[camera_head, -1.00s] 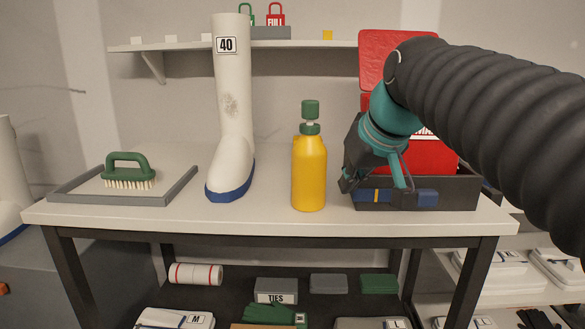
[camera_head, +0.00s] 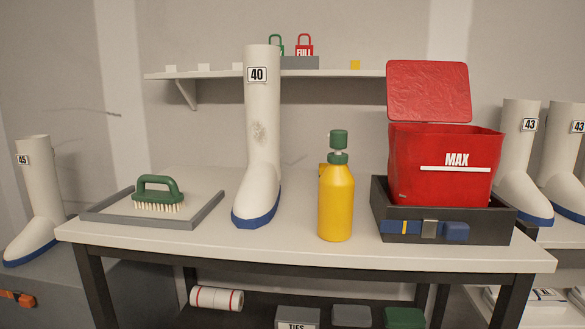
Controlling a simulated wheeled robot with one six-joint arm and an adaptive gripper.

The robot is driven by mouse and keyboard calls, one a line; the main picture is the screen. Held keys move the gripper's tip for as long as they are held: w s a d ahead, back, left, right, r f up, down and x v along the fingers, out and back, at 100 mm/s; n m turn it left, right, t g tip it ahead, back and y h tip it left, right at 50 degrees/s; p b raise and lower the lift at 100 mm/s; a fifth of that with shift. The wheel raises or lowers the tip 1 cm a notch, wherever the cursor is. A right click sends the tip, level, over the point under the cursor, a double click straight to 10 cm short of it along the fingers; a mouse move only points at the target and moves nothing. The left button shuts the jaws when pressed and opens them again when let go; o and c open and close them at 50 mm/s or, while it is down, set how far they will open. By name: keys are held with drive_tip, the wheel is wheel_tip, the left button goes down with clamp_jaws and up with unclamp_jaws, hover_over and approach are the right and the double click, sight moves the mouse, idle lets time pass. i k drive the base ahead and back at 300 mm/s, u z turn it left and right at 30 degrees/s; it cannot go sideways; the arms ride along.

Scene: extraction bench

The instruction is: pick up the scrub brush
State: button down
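The scrub brush (camera_head: 158,195) has a green looped handle and pale bristles. It rests bristles down on the grey-rimmed tray (camera_head: 103,218) at the left end of the white bench. Nothing covers it in this view. My gripper is not in view, so its state and its place relative to the brush do not show.
A white boot marked 40 (camera_head: 262,150) stands right of the tray. A yellow bottle (camera_head: 336,205) and a dark bin (camera_head: 480,225) with a red MAX container (camera_head: 445,175) stand farther right. A shelf (camera_head: 215,74) runs behind. The bench front (camera_head: 290,245) is clear.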

sight(173, 200)
drive_tip(key=u, duration=1.35)
